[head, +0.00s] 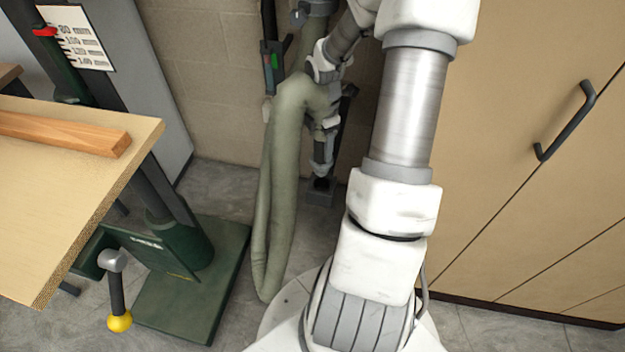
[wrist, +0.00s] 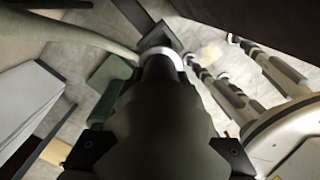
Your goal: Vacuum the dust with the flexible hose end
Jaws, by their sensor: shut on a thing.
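The grey-green flexible hose (head: 285,165) hangs in a long loop in front of the block wall in the head view, its lowest bend close to the floor. It also shows at the upper left of the wrist view (wrist: 75,37). In the wrist view my gripper (wrist: 163,153) is shut on the dark hose end (wrist: 160,105), with one finger on each side. A pale ring (wrist: 165,54) sits at its far end. In the head view my gripper is hard to make out among the links. A pale tan patch (wrist: 211,53) lies on the floor; I cannot tell if it is dust.
A green machine base (head: 195,290) stands left of the hose, below a wooden table (head: 60,185) carrying a wood strip (head: 65,132). A yellow-knobbed lever (head: 119,320) juts out there. Wooden cabinets (head: 530,120) close off the right. Grey floor (head: 215,185) lies open near the wall.

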